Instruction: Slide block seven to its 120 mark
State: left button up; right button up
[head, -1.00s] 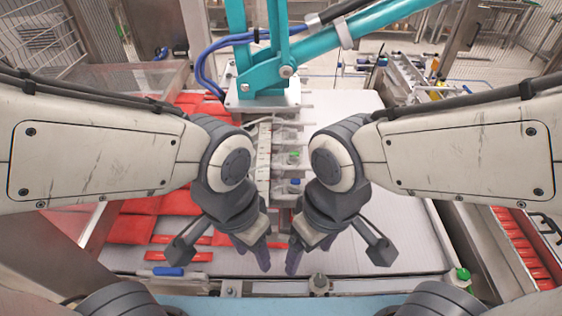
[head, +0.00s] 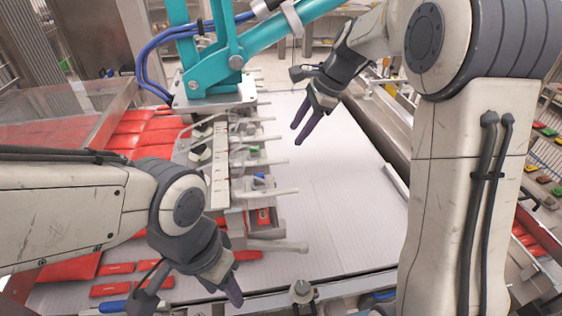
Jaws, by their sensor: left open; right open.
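The vacuum picker's slide bar with its scale strip (head: 220,165) runs toward me below the teal arm, in the middle left of the head view. Several grey blocks with side levers sit along it; one carries a blue knob (head: 259,180). I cannot read the numbers, so I cannot tell which is block seven or where the 120 mark lies. My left gripper (head: 225,290) is open and empty, in front of the bar's near end. My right gripper (head: 304,125) is open and empty, above the white surface to the right of the bar's far part.
Red packs (head: 130,140) lie left of the bar, with smaller red strips (head: 118,268) near the front. The teal picker arm (head: 290,30) stands over the bar's far end. The white surface (head: 325,195) right of the bar is clear. A grey post (head: 303,292) stands at the front edge.

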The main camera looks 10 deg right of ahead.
aim_at(282, 159)
jog(key=p+x, duration=0.2)
jog(key=x, duration=0.8)
jog(key=shift+f, duration=0.1)
grip_shut()
dwell(1.2)
